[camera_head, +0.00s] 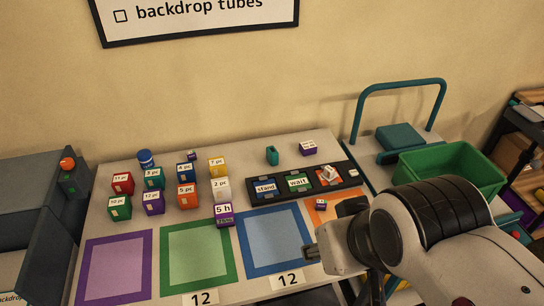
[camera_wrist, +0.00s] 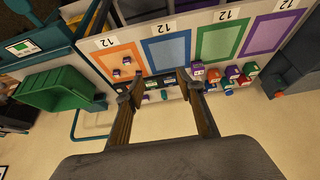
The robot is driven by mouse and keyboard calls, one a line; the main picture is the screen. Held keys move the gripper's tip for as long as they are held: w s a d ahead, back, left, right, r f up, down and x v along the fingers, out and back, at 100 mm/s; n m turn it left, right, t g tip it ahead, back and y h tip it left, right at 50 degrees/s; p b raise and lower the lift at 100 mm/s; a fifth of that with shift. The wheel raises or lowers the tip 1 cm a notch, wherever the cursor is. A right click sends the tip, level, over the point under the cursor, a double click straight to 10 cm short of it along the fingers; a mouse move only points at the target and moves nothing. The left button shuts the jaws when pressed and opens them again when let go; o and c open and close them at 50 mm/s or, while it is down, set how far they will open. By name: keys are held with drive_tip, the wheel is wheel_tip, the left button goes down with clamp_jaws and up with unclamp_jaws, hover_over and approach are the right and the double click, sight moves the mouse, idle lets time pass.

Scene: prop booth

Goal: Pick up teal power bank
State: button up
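The teal power bank (camera_head: 272,155) stands upright at the back of the table, behind the black tray with labelled cards. A small teal shape in the wrist view, between my fingers and far beyond them, looks like it (camera_wrist: 165,97). My gripper (camera_head: 312,252) is over the front right of the table, in front of and to the right of the power bank, well apart from it. In the wrist view my gripper (camera_wrist: 156,88) has its two fingers spread apart with nothing between them.
The black tray (camera_head: 345,187) lies between my gripper and the power bank. Several labelled boxes, including an orange one (camera_head: 187,196), stand at left. A purple box (camera_head: 308,148) sits right of the power bank. A green bin (camera_head: 450,168) is on the right. The blue square (camera_head: 272,240) is clear.

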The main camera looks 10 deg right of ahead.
drive_tip(key=shift+o, duration=0.5)
drive_tip(key=shift+w, duration=0.15)
drive_tip(key=w+d+f+t+h, duration=0.1)
drive_tip(key=w+d+f+t, duration=0.15)
drive_tip(key=w, duration=1.25)
drive_tip(key=w+d+f+t, duration=0.1)
drive_tip(key=w+d+t, duration=0.15)
drive_tip(key=w, duration=1.15)
drive_tip(key=w+d+f+n, duration=0.1)
drive_tip(key=w+f, duration=0.5)
drive_tip(key=w, duration=0.4)
drive_tip(key=t+y, duration=0.2)
drive_tip(key=y, duration=0.1)
approach(272, 155)
drive_tip(key=w, duration=0.2)
drive_tip(key=shift+w+d+r+n, duration=0.2)
drive_tip(key=shift+w+r+n, duration=0.1)
drive_tip(key=shift+w+n, duration=0.1)
drive_tip(key=shift+w+a+f+t, duration=0.1)
drive_tip(key=shift+f+t, duration=0.3)
drive_tip(key=shift+f, duration=0.25)
drive_tip(key=shift+w, duration=0.1)
drive_tip(key=shift+x, duration=1.2)
